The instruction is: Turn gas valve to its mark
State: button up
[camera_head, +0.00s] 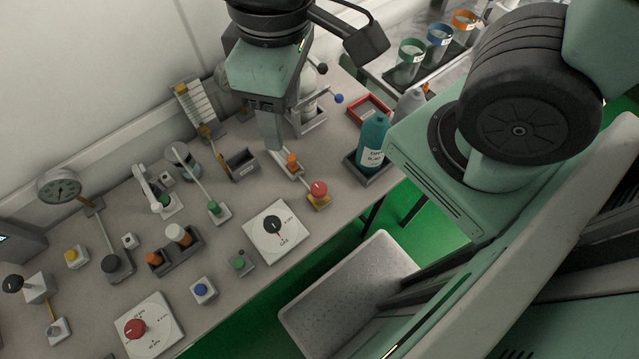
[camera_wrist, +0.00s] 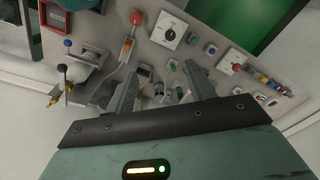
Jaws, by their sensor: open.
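One bears a black knob (camera_head: 273,224), with a thin mark line running down toward lettering at the plate's lower edge. The other bears a red knob (camera_head: 135,328) at the front left. In the wrist view the black knob (camera_wrist: 170,35) is beyond the fingers at upper middle, and the red knob (camera_wrist: 237,67) is to the right. My gripper (camera_head: 270,130) hangs over the bench's back part; its fingers (camera_wrist: 163,88) are apart, empty, and touch neither knob.
A teal bottle (camera_head: 373,140) stands in a grey tray at the bench's right end. A red button on a yellow base (camera_head: 318,190) and a green-tipped lever (camera_head: 214,208) stand near the black knob. A round gauge (camera_head: 59,186) is at left.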

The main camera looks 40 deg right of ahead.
jog(key=s+a+m+g+y+p, duration=0.2)
jog(key=s+a+m+g+p, duration=0.3)
jog(key=s+g+p, duration=0.15)
jog(key=m+t+h+p, duration=0.3)
jog(key=m+t+p, duration=0.4)
jog(key=m+p, duration=0.55)
send_near(319, 188)
jog(key=shift+n+g, duration=0.25)
jog(key=shift+n, duration=0.2)
notch_tip(319, 188, down, 9)
jog(key=b, duration=1.6)
jog(key=shift+w+d+r+b, duration=0.1)
jog(key=shift+w+r+b, duration=0.1)
jog(key=shift+b, duration=0.1)
jog(key=c, duration=1)
